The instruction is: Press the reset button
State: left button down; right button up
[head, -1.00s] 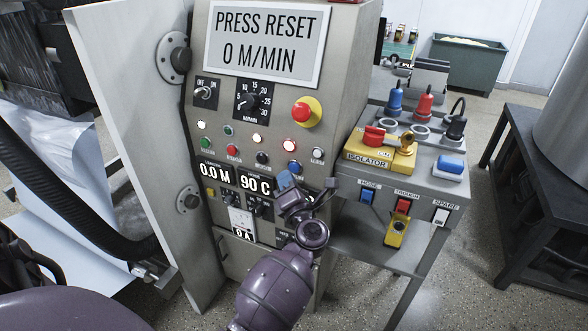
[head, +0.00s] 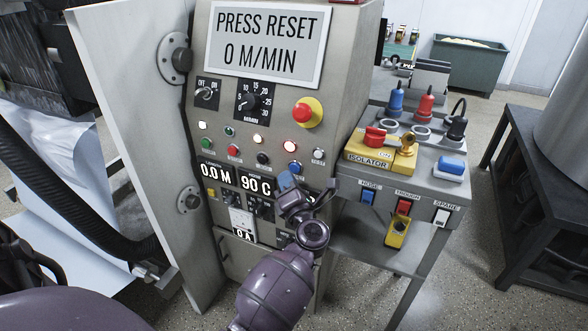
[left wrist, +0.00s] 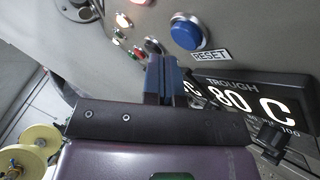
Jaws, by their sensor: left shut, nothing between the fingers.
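The blue reset button (head: 295,167) sits in the lower button row of the grey control cabinet. In the left wrist view the blue button (left wrist: 186,33) stands out above a RESET label (left wrist: 210,55). My left gripper (head: 286,180) is just below the button in the head view, with its blue fingertips close together and empty. In the left wrist view the shut fingers (left wrist: 163,72) point toward the panel, below and left of the button, with a visible gap in the picture. The display (head: 265,47) reads PRESS RESET, 0 M/MIN. My right gripper is not in view.
A red stop button (head: 306,112) is above right. Several small buttons and lamps surround the reset button, with number displays (head: 256,183) below. The isolator stand (head: 360,172) with plugs and switches is on the right. An open cabinet door (head: 140,120) is on the left.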

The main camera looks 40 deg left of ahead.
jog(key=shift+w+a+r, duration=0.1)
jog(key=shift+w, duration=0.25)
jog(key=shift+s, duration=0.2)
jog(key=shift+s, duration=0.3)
pick_arm(q)
jog(key=shift+w, duration=0.1)
jog(key=shift+w+a, duration=0.1)
jog(key=shift+w, duration=0.2)
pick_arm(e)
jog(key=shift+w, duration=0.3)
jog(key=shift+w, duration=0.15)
